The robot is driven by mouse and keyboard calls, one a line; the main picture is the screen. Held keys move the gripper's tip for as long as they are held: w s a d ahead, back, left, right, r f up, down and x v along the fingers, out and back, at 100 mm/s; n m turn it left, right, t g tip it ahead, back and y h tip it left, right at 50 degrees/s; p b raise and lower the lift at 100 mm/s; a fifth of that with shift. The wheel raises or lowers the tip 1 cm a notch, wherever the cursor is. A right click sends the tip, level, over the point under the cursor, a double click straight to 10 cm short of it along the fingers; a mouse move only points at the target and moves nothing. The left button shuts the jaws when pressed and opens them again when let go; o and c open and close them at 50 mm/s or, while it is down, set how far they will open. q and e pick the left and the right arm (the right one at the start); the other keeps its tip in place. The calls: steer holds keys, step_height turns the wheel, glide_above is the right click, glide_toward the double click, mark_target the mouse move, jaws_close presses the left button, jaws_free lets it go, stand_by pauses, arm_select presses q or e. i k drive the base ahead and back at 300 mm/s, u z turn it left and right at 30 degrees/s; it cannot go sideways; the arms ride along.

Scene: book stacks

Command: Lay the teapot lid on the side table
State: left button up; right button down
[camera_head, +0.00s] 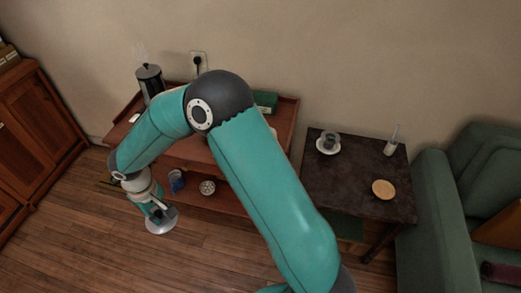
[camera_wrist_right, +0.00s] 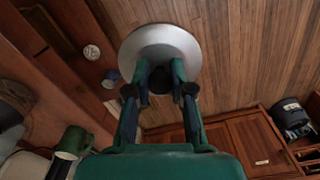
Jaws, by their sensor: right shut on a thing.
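The teapot lid is a silver disc (camera_head: 161,222) with a dark knob. My right gripper (camera_head: 153,208) is shut on it and holds it in the air, over the wood floor in front of the wooden shelf unit. In the right wrist view the lid (camera_wrist_right: 160,42) is between and beyond the fingertips (camera_wrist_right: 160,88), its knob pinched. The side table (camera_head: 345,188) is dark and stands to the right, well apart from the gripper. My left gripper is not in view.
The side table bears a cup on a saucer (camera_head: 328,146), a small holder (camera_head: 391,147) and a round tan disc (camera_head: 383,189); its front left is bare. A dark pot (camera_head: 150,82) and green box (camera_head: 266,101) stand on the shelf unit. A green armchair (camera_head: 440,215) stands right.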

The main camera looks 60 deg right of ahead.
mark_target(347, 183)
steer(key=z, duration=0.6)
steer(key=k, duration=0.15)
steer(key=u, duration=1.1)
steer(key=i, duration=0.1)
steer(key=z, duration=2.3)
steer(key=i, duration=0.6)
steer(key=z, duration=0.15)
steer(key=i, duration=0.4)
steer(key=u, duration=0.2)
steer(key=k, duration=0.9)
steer(key=z, duration=0.2)
steer(key=i, duration=0.9)
steer(key=u, duration=0.1)
